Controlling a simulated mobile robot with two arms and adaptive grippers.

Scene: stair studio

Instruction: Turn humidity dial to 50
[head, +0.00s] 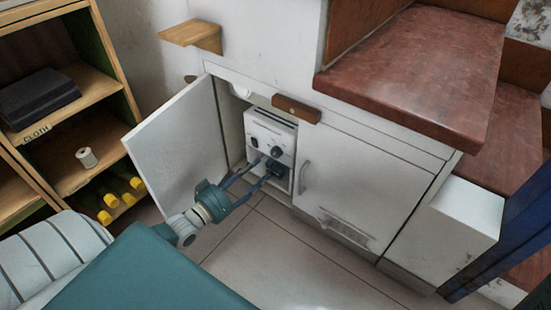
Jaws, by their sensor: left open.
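A white unit with a control panel (270,131) stands inside the open cabinet under the stairs. It carries a dark round dial (276,152), a larger dark knob (277,168) below it, and a small dark control (254,142) at the left. Labels and settings are too small to read, so I cannot tell which one is the humidity dial. My left gripper (264,169) is open, its two fingers pointing at the panel. The fingertips are beside the lower knob and partly overlap it; I cannot tell whether they touch it. My right gripper is not in view.
The open cabinet door (182,145) stands left of my left arm. A closed door with a handle (302,177) is to the right. Red stair treads (420,70) rise above. A wooden shelf (88,95) stands at far left. The tiled floor (275,255) in front is clear.

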